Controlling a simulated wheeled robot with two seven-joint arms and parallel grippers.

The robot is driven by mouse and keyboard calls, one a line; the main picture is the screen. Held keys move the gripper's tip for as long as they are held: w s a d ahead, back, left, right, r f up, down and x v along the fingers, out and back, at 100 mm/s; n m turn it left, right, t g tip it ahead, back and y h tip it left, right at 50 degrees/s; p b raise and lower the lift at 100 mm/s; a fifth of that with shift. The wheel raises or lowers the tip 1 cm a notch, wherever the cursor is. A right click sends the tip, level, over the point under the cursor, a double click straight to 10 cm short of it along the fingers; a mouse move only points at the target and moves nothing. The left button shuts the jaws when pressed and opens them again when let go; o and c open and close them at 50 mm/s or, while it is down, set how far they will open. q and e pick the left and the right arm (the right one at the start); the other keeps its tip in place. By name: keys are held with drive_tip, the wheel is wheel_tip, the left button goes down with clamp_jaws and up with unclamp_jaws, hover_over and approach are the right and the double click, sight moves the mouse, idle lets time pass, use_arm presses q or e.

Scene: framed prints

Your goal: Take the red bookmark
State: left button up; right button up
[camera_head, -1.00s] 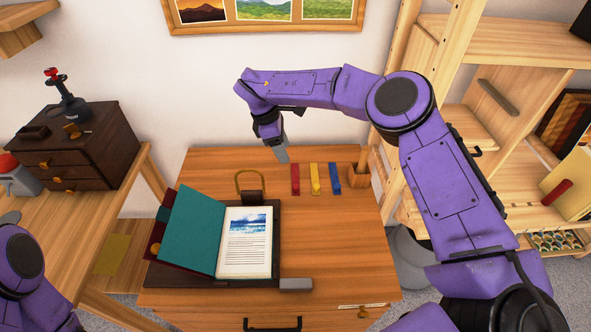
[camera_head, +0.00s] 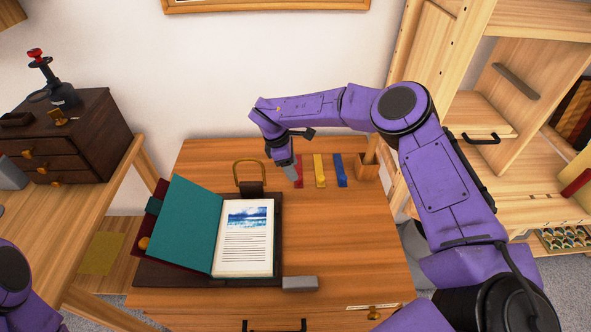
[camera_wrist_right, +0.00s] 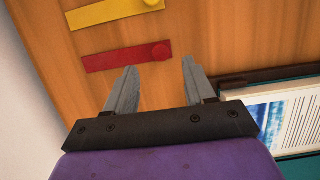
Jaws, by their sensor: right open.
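The red bookmark (camera_head: 299,172) lies flat on the wooden desk, leftmost in a row with a yellow bookmark (camera_head: 320,171) and a blue bookmark (camera_head: 341,170). In the right wrist view the red bookmark (camera_wrist_right: 126,57) has a round knob at its right end. My right gripper (camera_head: 290,174) is over the desk beside the red bookmark and partly covers it in the head view. In the wrist view its two fingers (camera_wrist_right: 158,80) are apart with nothing between them, and the red bookmark lies just beyond the left fingertip. My left gripper is out of view.
An open book (camera_head: 245,238) with a teal cover rests on a dark stand (camera_head: 180,275) left of the bookmarks. A brass ring-shaped handle (camera_head: 249,175) stands behind it. A wooden cup (camera_head: 367,167) is right of the blue bookmark. A grey block (camera_head: 300,283) lies in front.

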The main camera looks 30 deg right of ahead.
drive_tip(key=x, duration=0.2)
drive_tip(key=p+x, duration=0.1)
drive_tip(key=x, duration=0.1)
drive_tip(key=shift+s+d+f, duration=0.1)
drive_tip(key=shift+d, duration=0.2)
clamp_jaws()
